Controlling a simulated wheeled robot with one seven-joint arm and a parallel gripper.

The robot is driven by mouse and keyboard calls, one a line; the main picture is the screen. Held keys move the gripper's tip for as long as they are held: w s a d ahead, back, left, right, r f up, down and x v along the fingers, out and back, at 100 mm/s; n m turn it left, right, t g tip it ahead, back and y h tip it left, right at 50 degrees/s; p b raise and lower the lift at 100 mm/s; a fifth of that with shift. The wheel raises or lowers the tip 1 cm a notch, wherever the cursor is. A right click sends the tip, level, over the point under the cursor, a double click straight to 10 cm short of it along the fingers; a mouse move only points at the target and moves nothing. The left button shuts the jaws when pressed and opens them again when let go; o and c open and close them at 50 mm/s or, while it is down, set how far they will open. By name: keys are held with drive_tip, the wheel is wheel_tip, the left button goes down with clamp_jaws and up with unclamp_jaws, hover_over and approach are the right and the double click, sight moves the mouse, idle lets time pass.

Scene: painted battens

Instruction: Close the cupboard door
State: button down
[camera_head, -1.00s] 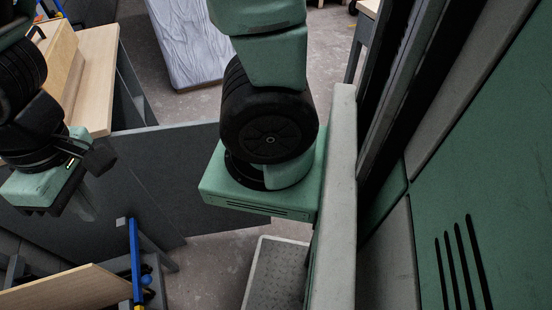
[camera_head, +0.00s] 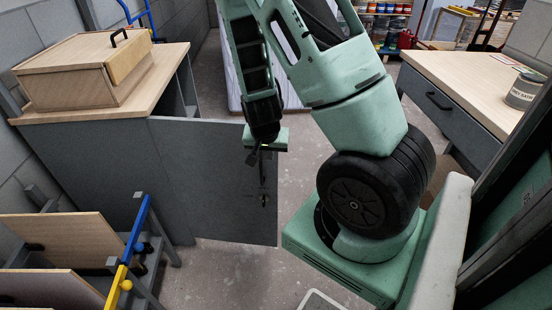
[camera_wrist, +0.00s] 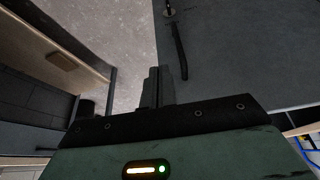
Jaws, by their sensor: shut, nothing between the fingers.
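The cupboard (camera_head: 125,165) is a dark grey cabinet with a pale wooden top at left in the head view. Its dark grey door (camera_head: 205,180) stands open, reaching out to the right. A dark bar handle (camera_head: 263,200) is near the door's free edge; it also shows in the wrist view (camera_wrist: 179,50). My gripper (camera_head: 257,157) is shut and empty, near the upper part of that free edge, above the handle. In the wrist view my fingers (camera_wrist: 157,87) overlap the door's edge beside the handle. I cannot tell whether they touch the door. The cupboard's inside is mostly hidden.
A wooden box (camera_head: 85,72) sits on the cupboard top. A bench (camera_head: 450,80) with a paint can (camera_head: 523,92) is at right. Bare floor (camera_head: 235,262) lies before the door.

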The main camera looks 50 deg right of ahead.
drive_tip(key=b, duration=0.1)
approach(273, 165)
wheel_tip(273, 165, down, 4)
drive_tip(key=s+a, duration=0.1)
drive_tip(key=a, duration=0.1)
drive_tip(key=shift+w+d, duration=0.45)
drive_tip(key=shift+d, duration=0.35)
drive_tip(key=shift+w+d, duration=0.5)
drive_tip(key=shift+d, duration=0.25)
drive_tip(key=shift+d, duration=0.1)
